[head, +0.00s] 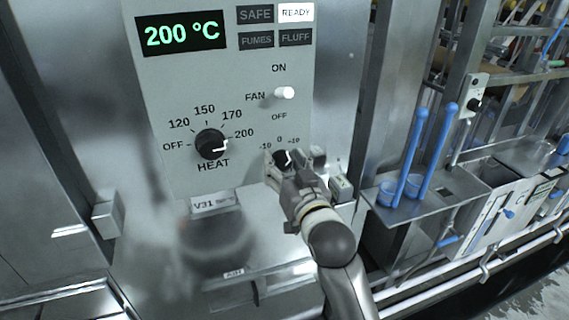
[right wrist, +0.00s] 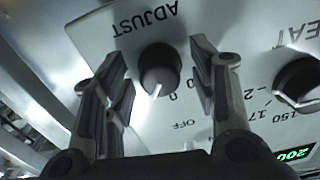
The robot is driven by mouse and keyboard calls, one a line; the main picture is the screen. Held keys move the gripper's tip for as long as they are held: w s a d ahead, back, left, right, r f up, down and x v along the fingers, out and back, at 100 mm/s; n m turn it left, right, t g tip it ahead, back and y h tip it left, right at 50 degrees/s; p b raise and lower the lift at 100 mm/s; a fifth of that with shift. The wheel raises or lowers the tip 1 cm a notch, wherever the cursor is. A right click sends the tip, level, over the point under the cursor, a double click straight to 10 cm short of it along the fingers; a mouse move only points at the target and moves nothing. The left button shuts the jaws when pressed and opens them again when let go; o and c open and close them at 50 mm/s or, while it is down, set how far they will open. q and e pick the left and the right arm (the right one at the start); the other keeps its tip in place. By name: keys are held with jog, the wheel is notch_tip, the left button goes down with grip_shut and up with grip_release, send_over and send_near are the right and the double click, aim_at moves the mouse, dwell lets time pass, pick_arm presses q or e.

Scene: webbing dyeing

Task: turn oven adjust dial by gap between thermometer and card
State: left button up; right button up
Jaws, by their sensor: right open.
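The black adjust dial (head: 281,158) sits at the lower right of the grey oven panel, under a scale marked around 0. It also shows in the right wrist view (right wrist: 160,66), upside down under the word ADJUST, with a white pointer line toward the scale. My right gripper (head: 293,161) is open, its fingers on either side of the dial; I cannot tell whether they touch it. The display (head: 181,36) reads 200 °C. A small card (head: 215,203) below the panel starts with V31; the rest is too small. I cannot make out a thermometer. My left gripper is not in view.
The HEAT dial (head: 211,144) points near 200. The white FAN switch (head: 285,93) is above my right gripper. The READY lamp (head: 296,13) is lit. A metal shelf (head: 405,207) with blue-handled tools (head: 424,150) stands to the right.

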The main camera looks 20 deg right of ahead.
jog(key=s, duration=0.7)
jog(key=shift+s, duration=0.15)
jog(key=shift+d, duration=0.15)
notch_tip(320, 180, down, 28)
jog(key=w+a+n+g+b, duration=0.2)
jog(key=w+g+b, duration=0.1)
jog(key=g, duration=0.2)
jog(key=s+f+g+b, duration=0.15)
jog(key=s+f, duration=0.25)
jog(key=f, duration=0.8)
jog(key=s+f+g+b, duration=0.1)
jog(key=s+f+g, duration=0.3)
jog(key=f, duration=0.8)
jog(key=s+d+f+n+g+b, duration=0.1)
jog(key=s+d+f+g+b, duration=0.15)
jog(key=s+f, duration=1.55)
jog(key=s+d+f+g, duration=0.1)
jog(key=s+d+f, duration=0.1)
jog(key=s, duration=0.5)
jog(key=s+d+f+g, duration=0.1)
jog(key=s+f, duration=0.4)
jog(key=s, duration=0.2)
jog(key=s+d+f+g+b, duration=0.1)
jog(key=s+d+f+g, duration=0.1)
jog(key=s, duration=0.5)
jog(key=shift+d+f+h, duration=0.3)
jog(key=shift+f, duration=0.6)
